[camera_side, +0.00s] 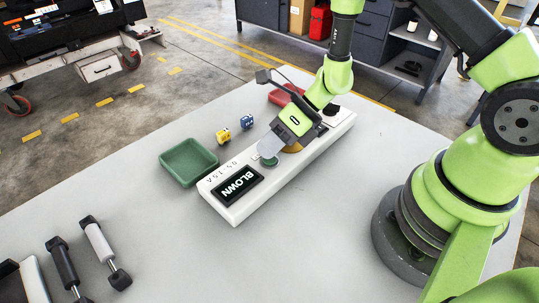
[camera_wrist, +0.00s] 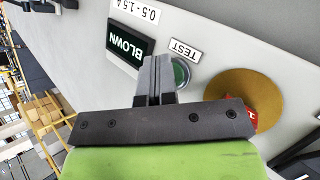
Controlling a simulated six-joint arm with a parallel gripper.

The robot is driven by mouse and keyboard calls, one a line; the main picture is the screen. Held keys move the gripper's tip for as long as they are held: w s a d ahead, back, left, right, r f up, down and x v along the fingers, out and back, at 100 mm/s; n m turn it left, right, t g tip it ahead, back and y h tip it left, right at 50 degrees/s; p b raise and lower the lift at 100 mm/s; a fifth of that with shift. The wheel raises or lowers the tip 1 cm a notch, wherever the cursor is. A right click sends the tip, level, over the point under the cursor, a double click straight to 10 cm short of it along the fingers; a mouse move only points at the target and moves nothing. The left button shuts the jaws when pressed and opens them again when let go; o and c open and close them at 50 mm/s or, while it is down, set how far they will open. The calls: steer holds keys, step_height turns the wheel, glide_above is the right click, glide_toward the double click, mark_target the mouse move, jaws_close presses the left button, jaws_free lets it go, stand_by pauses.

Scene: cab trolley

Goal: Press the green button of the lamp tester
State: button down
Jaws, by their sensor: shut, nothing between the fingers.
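The lamp tester (camera_side: 225,205) is a long white box on the table, its display (camera_side: 237,186) reading "BLOWN". Its green button (camera_side: 269,162) sits beside the display, and in the wrist view the green button (camera_wrist: 181,73) shows below the "TEST" label, partly covered by my fingers. My gripper (camera_side: 267,152) is shut and empty, with its tips right over the button area. In the wrist view the tips of my gripper (camera_wrist: 156,62) lie at the button's left edge. I cannot tell whether they touch it.
A green tray (camera_side: 187,177), a yellow piece (camera_side: 223,136), a blue piece (camera_side: 246,121) and a red tray (camera_side: 279,98) stand behind the tester. Tools (camera_side: 97,240) lie at front left.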

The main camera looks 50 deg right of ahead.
steer(key=shift+s, duration=0.1)
stand_by(0.3)
steer(key=shift+r, duration=0.9)
steer(key=shift+r, duration=0.1)
steer(key=shift+r, duration=2.4)
